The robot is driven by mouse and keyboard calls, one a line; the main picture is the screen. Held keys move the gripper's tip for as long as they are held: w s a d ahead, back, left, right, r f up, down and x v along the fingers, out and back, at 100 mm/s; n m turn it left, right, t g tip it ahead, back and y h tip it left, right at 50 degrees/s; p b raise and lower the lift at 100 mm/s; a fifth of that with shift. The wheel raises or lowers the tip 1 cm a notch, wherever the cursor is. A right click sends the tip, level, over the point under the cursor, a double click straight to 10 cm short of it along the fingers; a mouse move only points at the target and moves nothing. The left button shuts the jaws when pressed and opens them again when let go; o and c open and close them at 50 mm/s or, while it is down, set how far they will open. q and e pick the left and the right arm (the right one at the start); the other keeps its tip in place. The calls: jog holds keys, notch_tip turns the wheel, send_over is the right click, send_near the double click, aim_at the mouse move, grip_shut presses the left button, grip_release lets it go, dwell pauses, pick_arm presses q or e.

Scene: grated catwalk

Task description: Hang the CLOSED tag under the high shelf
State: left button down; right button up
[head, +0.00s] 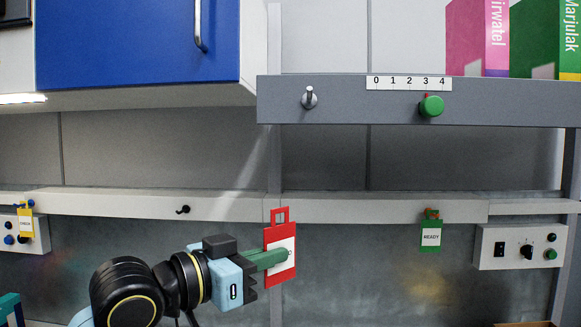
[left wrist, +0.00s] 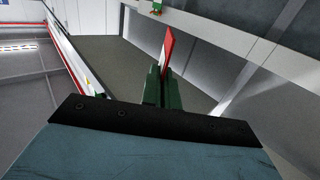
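The red tag (head: 281,272) with a white label hangs upright in my left gripper (head: 272,258), with its slotted top loop above the fingers. The fingers cover most of the label, so its word cannot be read. The left wrist view shows the tag (left wrist: 167,46) nearly edge-on between the green fingers (left wrist: 161,88). The high shelf (head: 350,112) is a grey ledge above and right of the tag. A metal peg (head: 309,97) sticks out of its front face. The tag is below this peg and apart from it. My right gripper is not in view.
A lower rail (head: 110,205) runs behind the tag, with an empty dark hook (head: 183,209). A green READY tag (head: 431,236) and a yellow tag (head: 26,224) hang there. The shelf front also has a number scale (head: 408,83) and green knob (head: 431,106). A blue cabinet (head: 135,42) overhangs at left.

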pick_arm(q)
jog(key=s+d+r+m+g+h+p, duration=0.1)
jog(key=s+d+r+m+g+h, duration=0.25)
jog(key=r, duration=0.65)
jog(key=s+r+m+g+h+p, duration=0.15)
jog(key=s+r+g, duration=0.25)
jog(key=s+r, duration=0.4)
jog(key=w+p, duration=0.2)
jog(key=w, duration=0.9)
jog(key=shift+w+d+f+m+y, duration=0.2)
jog(key=shift+w+m+y, duration=0.1)
jog(key=shift+m+y, duration=0.1)
jog(key=shift+f, duration=0.1)
jog(key=c, duration=1.6)
grip_release()
